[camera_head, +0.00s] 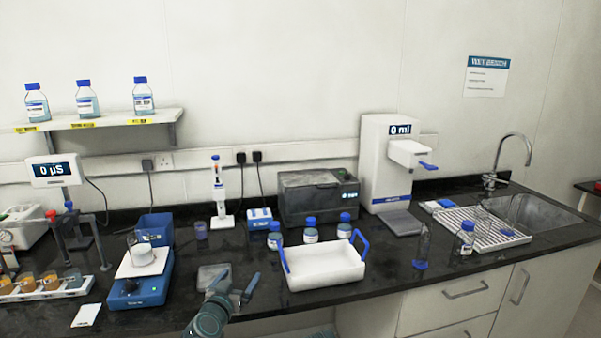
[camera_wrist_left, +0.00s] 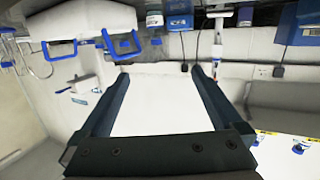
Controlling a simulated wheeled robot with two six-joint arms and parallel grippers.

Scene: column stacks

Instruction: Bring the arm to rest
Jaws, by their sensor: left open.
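My left gripper (camera_head: 234,284) is at the front edge of the black bench, left of the white tray. Its two blue fingers are apart and nothing is between them. In the left wrist view the open fingers (camera_wrist_left: 158,72) stand in front of the white wall, and the bench things appear upside down at the top. My left arm comes in from the bottom of the head view. My right gripper is not in view.
A white tray (camera_head: 325,278) with blue handles stands right of the gripper. A blue balance (camera_head: 140,286) with a beaker (camera_head: 143,255) stands to the left. Blue-capped bottles (camera_head: 310,234) stand behind the tray.

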